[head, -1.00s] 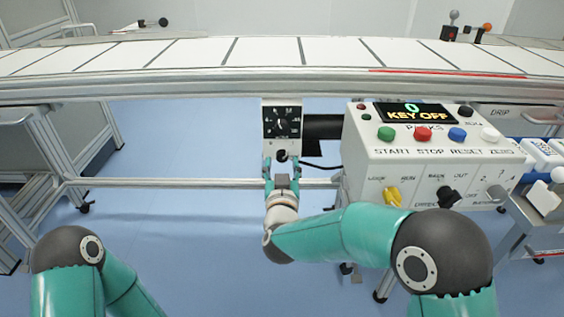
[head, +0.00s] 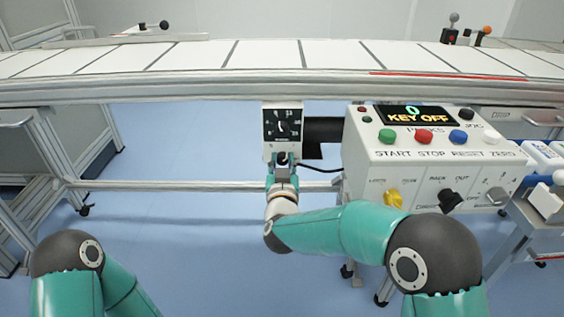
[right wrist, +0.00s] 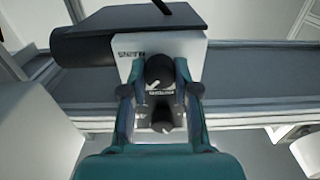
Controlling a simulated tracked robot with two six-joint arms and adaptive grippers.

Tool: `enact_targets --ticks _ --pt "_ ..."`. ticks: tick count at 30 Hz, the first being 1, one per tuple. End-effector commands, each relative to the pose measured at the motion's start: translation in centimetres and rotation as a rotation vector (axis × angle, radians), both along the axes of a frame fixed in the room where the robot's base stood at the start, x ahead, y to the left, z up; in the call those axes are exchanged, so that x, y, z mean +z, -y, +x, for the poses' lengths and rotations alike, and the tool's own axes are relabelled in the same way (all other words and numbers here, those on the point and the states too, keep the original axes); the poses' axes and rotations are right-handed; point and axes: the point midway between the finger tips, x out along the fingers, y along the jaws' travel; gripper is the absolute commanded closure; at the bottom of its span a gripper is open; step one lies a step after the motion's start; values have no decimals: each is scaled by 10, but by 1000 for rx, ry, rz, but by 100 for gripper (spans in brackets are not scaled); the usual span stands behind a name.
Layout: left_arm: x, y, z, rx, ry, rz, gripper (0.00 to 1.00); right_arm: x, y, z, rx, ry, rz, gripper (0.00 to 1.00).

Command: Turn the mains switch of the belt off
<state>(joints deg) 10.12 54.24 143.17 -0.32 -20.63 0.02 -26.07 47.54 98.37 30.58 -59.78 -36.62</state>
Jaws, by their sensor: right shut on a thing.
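The mains switch is a black knob (right wrist: 160,72) on the underside of a white box marked MAINS (right wrist: 190,50), in the right wrist view. In the head view this box (head: 269,145) hangs below the belt (head: 190,57), with a dark dial (head: 283,126) on its front and the knob (head: 281,158) low down. My right gripper (head: 283,172) is below the box, its fingers shut on the knob, one on each side. A pale mark shows near the knob in the wrist view. My left arm shows only in part; its gripper is out of view.
A white control box (head: 355,150) stands right of the switch, its display reading KEY OFF, with coloured buttons, a yellow key switch (head: 393,199) and a black knob (head: 450,200). A dark cable runs beside the switch box. A rail (head: 180,186) crosses below.

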Motion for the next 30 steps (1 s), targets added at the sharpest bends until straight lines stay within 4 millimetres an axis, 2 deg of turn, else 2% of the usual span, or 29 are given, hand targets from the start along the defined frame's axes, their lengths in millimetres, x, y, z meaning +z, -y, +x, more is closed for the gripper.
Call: enact_targets --ticks 7,14,30 --pt "3 0 0 0 0 0 100 1 0 0 0 -1 -24 100" --pt "13 0 0 0 0 0 100 2 -1 0 0 -3 -124 100" --pt "50 0 0 0 0 0 100 2 -2 0 2 -2 -597 100"
